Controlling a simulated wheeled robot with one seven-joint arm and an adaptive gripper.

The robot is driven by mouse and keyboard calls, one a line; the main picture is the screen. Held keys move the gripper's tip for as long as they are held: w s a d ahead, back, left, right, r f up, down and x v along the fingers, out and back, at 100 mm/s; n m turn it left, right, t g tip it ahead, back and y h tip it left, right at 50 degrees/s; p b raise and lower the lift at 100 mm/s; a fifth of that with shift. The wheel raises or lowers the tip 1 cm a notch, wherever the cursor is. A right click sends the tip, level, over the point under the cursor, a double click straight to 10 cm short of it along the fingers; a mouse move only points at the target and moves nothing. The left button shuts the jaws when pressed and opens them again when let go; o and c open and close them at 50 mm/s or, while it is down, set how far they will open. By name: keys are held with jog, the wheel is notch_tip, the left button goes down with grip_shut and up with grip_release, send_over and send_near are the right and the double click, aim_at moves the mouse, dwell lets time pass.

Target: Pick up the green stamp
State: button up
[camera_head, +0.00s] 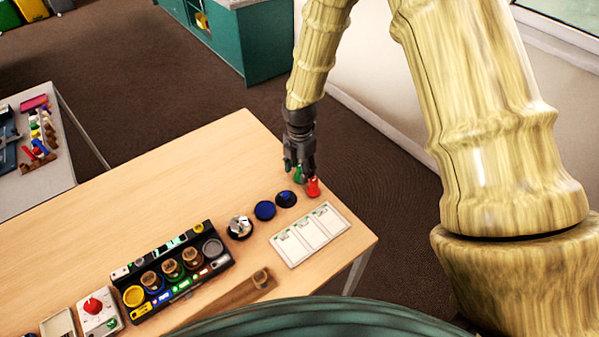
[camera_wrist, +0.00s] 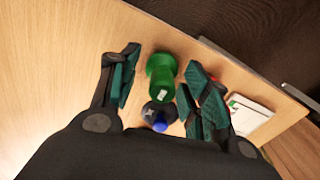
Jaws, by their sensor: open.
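The green stamp (camera_wrist: 161,70) stands on the table between the spread fingers of my gripper (camera_wrist: 158,88) in the wrist view. Gaps show between it and the fingers on both sides, and my gripper is open around it. In the head view, my gripper (camera_head: 299,166) points down at the table's far right part, and the green stamp (camera_head: 298,173) shows only partly between the dark fingers. A red stamp (camera_head: 313,187) stands just right of it. A blue stamp on a dark round base (camera_head: 286,199) is nearer the camera; its blue top (camera_wrist: 160,125) shows in the wrist view.
A blue disc (camera_head: 265,210) and a dark round dish (camera_head: 239,227) lie left of the stamps. A white card with three panels (camera_head: 310,235) lies to the right. A black organiser with jars (camera_head: 206,263) stands front left. The table's far left is clear.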

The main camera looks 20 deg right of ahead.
jog(key=shift+s, duration=0.15)
jog(key=shift+f, duration=0.1)
grip_shut()
jog(key=shift+r, duration=0.8)
notch_tip(320, 180, up, 2)
jog(key=shift+r+b, duration=0.1)
jog(key=shift+b, duration=0.4)
jog(key=s+a, duration=0.2)
jog(key=s, duration=0.2)
jog(key=s+a+r+b, duration=0.1)
jog(key=s+a, duration=0.1)
jog(key=s, duration=0.3)
jog(key=s+a+b, duration=0.1)
jog(key=s+a, duration=0.2)
jog(key=s, duration=0.2)
jog(key=shift+s+a+r, duration=0.1)
jog(key=shift+s+r, duration=0.05)
